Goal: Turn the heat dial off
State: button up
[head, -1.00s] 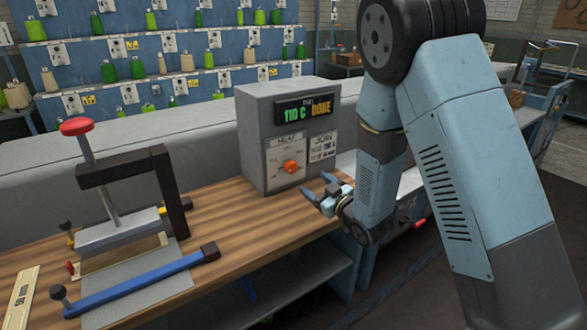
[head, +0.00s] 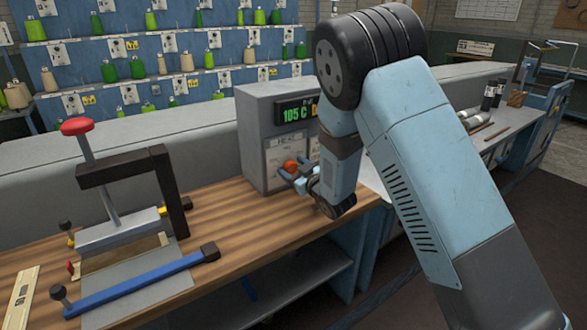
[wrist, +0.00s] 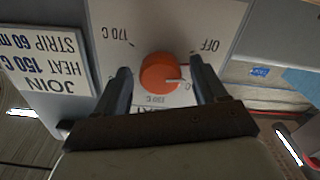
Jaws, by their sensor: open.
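The heat dial (head: 290,166) is an orange-red knob on the HEAT panel of a grey control box (head: 256,150). In the wrist view the dial (wrist: 158,74) sits between the two fingers, its pale pointer line aimed right, below the OFF mark (wrist: 211,46). A 170 C mark is at upper left. My gripper (wrist: 160,66) is open, with a finger on each side of the dial and visible gaps to it. In the head view my gripper (head: 296,177) is at the panel and partly covers its lower part. The green display (head: 293,112) reads 105 C.
A clamp press with a red knob (head: 76,127) and a blue bar (head: 140,284) stand on the wooden bench at left. Bare bench top (head: 225,220) lies between them and the box.

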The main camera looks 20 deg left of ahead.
jog(key=c, duration=1)
jog(key=shift+n, duration=2.2)
jog(key=shift+c, duration=0.3)
jog(key=o, duration=1.1)
jog(key=shift+c, duration=0.2)
jog(key=v, duration=1.4)
